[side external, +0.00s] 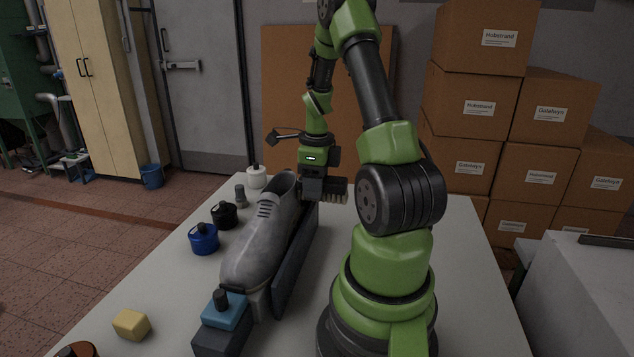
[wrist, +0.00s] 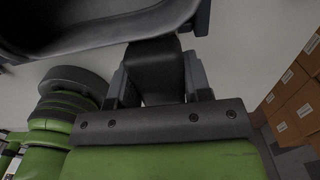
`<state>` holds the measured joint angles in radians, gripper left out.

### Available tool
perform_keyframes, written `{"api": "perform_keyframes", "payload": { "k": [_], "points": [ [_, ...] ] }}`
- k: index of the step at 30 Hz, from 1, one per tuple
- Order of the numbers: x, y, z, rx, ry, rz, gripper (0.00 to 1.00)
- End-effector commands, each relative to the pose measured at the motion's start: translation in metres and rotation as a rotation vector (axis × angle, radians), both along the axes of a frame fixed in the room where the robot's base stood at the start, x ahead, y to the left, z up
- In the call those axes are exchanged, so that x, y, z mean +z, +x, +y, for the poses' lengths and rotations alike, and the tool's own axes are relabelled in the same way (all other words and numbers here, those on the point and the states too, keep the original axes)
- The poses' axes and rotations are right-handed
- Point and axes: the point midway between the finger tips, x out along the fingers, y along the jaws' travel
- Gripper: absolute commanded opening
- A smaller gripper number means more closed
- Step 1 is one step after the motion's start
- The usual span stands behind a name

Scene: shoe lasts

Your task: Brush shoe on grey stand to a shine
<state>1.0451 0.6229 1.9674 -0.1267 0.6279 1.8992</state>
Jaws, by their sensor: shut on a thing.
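A grey shoe (side external: 255,245) with dark laces lies lengthwise on the table, raised on a dark grey stand (side external: 293,262) whose long side shows to its right. My gripper (side external: 312,182) is at the far end of the shoe, to its right, shut on a dark brush (side external: 335,186) with pale bristles pointing down. In the side view I cannot tell whether the bristles touch the shoe. In the wrist view the brush (wrist: 155,68) is a dark block between both fingers, and a dark curved edge crosses the top left.
On the table (side external: 165,280), left of the shoe, are a blue jar (side external: 203,240), a black jar (side external: 223,215), a white jar (side external: 256,177) and a yellow block (side external: 131,325). A blue block with a black knob (side external: 222,308) sits at the stand's near end. Stacked cartons (side external: 480,100) stand behind.

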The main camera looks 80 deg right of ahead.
Motion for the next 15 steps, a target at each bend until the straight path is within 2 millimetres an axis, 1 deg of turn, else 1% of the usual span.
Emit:
{"api": "perform_keyframes", "payload": {
  "k": [3,15],
  "points": [
    [0.0,0.0,0.009,0.001,0.001,0.0,0.22],
    [0.0,0.0,0.029,0.002,0.0,0.0,0.22]
  ]
}}
